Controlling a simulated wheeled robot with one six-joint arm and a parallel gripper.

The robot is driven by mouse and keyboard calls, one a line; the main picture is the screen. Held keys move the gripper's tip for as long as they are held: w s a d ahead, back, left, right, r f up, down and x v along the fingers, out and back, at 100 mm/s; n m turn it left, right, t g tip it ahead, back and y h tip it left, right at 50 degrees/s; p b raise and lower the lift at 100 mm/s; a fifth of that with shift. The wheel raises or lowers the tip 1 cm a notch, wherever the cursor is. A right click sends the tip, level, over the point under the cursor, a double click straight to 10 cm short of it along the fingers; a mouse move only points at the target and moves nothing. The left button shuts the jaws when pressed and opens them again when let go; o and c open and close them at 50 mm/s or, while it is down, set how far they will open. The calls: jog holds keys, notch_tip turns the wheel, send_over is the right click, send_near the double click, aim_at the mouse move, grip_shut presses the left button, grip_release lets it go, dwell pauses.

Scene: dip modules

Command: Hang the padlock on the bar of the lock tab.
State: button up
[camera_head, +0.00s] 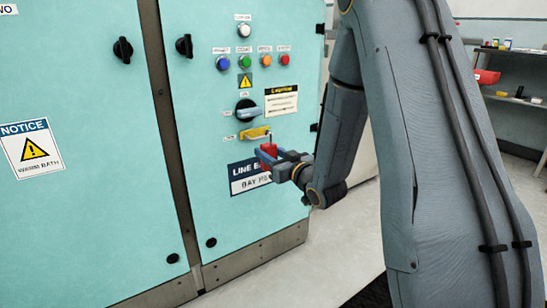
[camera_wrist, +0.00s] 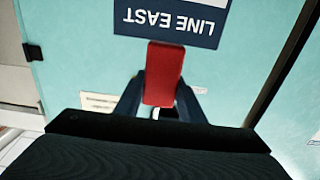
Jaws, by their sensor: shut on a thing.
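The padlock (camera_head: 268,150) has a red body and is in my gripper (camera_head: 270,158), in front of the cabinet door. The red body (camera_wrist: 163,74) also shows in the wrist view, between the two fingers of my gripper (camera_wrist: 162,95). The yellow lock tab (camera_head: 255,133) sticks out of the door just above the padlock. A thin upright piece shows between the padlock and the tab's right end; I cannot tell whether the shackle touches the bar. The shackle is not clear in the wrist view.
Push buttons (camera_head: 245,61) are higher on the door. A "LINE EAST" sign (camera_head: 247,178) is behind my gripper. A shelf (camera_head: 516,98) stands far right.

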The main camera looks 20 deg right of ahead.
jog(key=shift+b+x, duration=0.75)
jog(key=shift+x, duration=1.15)
jog(key=shift+f, duration=0.7)
jog(key=o, duration=1.2)
